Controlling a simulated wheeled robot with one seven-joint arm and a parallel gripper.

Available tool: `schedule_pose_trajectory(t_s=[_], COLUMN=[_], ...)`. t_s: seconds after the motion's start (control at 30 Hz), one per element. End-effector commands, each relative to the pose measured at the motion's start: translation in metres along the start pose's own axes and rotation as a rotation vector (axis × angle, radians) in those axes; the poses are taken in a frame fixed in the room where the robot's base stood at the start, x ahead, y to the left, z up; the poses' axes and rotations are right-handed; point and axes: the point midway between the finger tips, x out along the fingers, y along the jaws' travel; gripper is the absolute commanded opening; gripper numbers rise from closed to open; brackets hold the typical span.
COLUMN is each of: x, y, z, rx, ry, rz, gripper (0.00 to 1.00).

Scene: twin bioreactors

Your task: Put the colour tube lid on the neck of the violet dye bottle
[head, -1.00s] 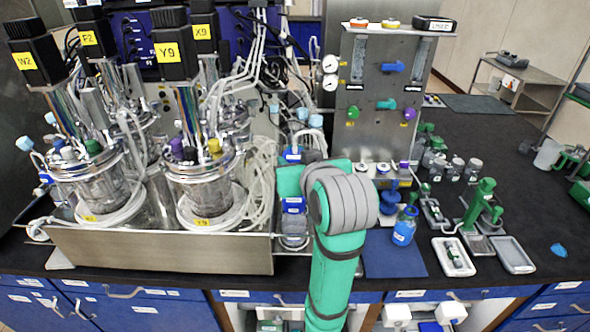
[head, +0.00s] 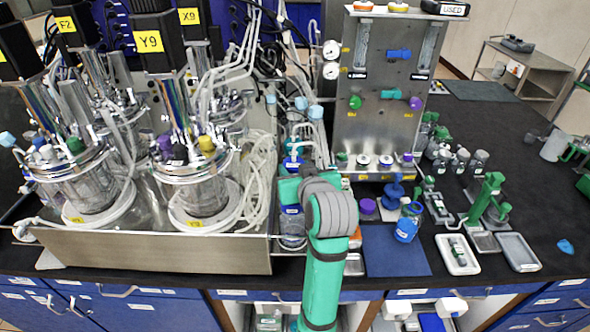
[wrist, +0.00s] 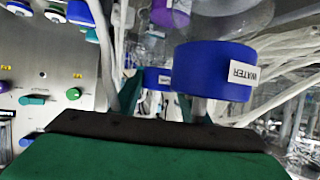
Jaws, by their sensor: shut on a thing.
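My gripper (wrist: 157,98) is shut on a small blue lid with a white label, which I take to be the colour tube lid (wrist: 151,76). The label is too small to read. In the head view my gripper is mostly hidden behind my green and grey arm. A short container with a violet top (head: 368,206) stands on the bench just right of my arm and looks like the violet dye bottle; its neck cannot be made out. The held lid is left of it and apart from it.
A large blue lid labelled WATER (wrist: 213,70) is close to my fingers, with pale tubes around it. The steel bioreactor tray (head: 150,252) is at left. A blue mat (head: 395,252), a blue dye bottle (head: 407,228) and a metal valve panel (head: 385,130) are at right.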

Motion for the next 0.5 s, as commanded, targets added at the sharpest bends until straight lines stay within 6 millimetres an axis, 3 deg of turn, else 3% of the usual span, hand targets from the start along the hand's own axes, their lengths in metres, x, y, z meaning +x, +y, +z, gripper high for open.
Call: schedule_pose_trajectory(t_s=[0.43, 0.47, 0.5], x=[0.0032, 0.0031, 0.0030], y=[0.0009, 0.0009, 0.0009], z=[0.0084, 0.0080, 0.0078], rx=[0.000, -0.001, -0.001], ry=[0.000, 0.000, 0.001], rz=[0.001, 0.001, 0.001], gripper=[0.20, 0.46, 0.56])
